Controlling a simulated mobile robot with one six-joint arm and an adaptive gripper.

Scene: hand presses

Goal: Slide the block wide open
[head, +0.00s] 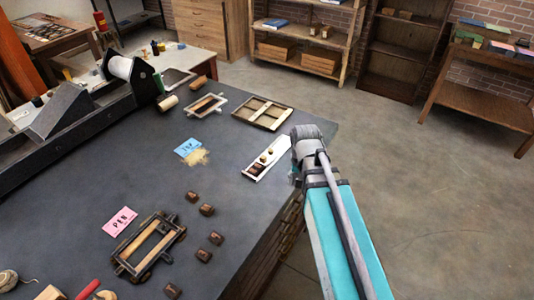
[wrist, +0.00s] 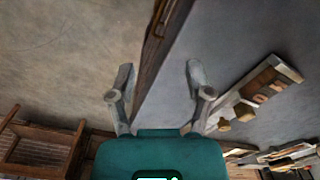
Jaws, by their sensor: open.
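In the wrist view my gripper (wrist: 160,85) is open and empty, its two fingers apart over the worktable's edge. In the head view my arm covers it. A narrow pale tray (head: 256,174) lies near the table's right edge, just left of my arm. It holds a dark brown piece and two small brass knobs. The tray also shows right of my fingers in the wrist view (wrist: 285,66), with a brown block (wrist: 265,86) in it. I cannot tell for sure which piece is the task's block. Nothing touches my fingers.
A dark wooden frame (head: 131,266) stands front left among several brown blocks. A pink card (head: 119,221), a blue card (head: 187,147) and a divided wooden tray (head: 244,113) lie on the dark table (head: 100,170). A long press stands at left. Floor right of the table is clear.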

